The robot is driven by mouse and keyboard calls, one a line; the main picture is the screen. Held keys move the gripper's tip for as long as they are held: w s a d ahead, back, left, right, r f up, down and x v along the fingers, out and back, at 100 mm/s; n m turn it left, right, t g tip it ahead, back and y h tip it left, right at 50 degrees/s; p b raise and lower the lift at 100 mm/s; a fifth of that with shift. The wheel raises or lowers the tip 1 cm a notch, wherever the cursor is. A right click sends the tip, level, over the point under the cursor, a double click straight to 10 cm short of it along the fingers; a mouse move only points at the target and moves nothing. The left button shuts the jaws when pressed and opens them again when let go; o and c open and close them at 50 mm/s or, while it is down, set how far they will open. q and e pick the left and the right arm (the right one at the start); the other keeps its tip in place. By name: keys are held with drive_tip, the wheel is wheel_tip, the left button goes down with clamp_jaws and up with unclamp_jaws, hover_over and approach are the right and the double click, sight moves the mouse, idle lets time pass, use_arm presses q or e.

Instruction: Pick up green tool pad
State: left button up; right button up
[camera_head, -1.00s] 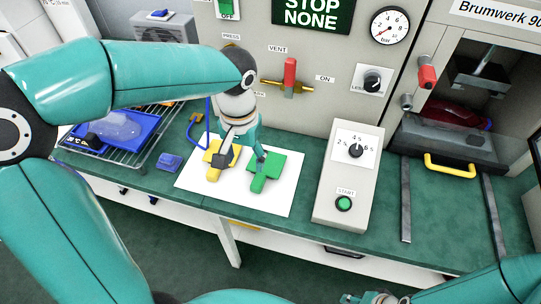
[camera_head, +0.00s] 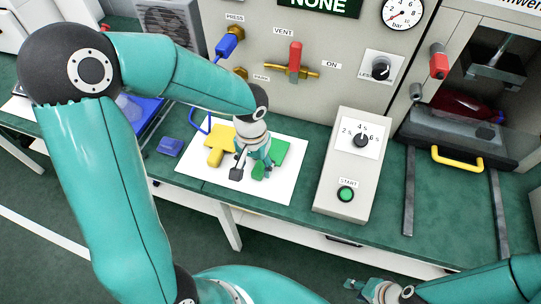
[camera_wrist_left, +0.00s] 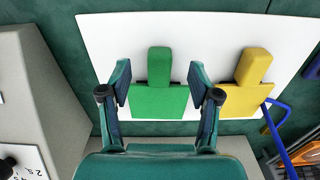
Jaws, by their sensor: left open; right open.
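The green tool pad (camera_head: 282,152) lies on a white sheet (camera_head: 265,190) on the green bench. It has a square plate and a narrower handle block. My left gripper (camera_head: 262,166) is above it and hides part of it in the head view. In the left wrist view the open fingers (camera_wrist_left: 160,78) straddle the green pad (camera_wrist_left: 158,100), with a gap on each side. A yellow pad (camera_head: 216,145) of like shape lies beside it; it also shows in the left wrist view (camera_wrist_left: 245,85). My right gripper (camera_head: 368,290) is open, low at the bottom right, away from the pads.
A grey control box (camera_head: 345,165) with a dial and green start button stands right of the sheet. A blue block (camera_head: 170,146) lies left of it. A blue loop (camera_wrist_left: 283,140) is near the yellow pad. The press wall with gauge and valve rises behind.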

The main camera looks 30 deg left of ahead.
sight(257, 173)
use_arm(q)
drive_tip(key=f, duration=0.5)
drive_tip(key=shift+w+p, duration=0.3)
clamp_jaws()
drive_tip(key=shift+r, duration=0.15)
wheel_tip(257, 173, up, 20)
idle(0.5)
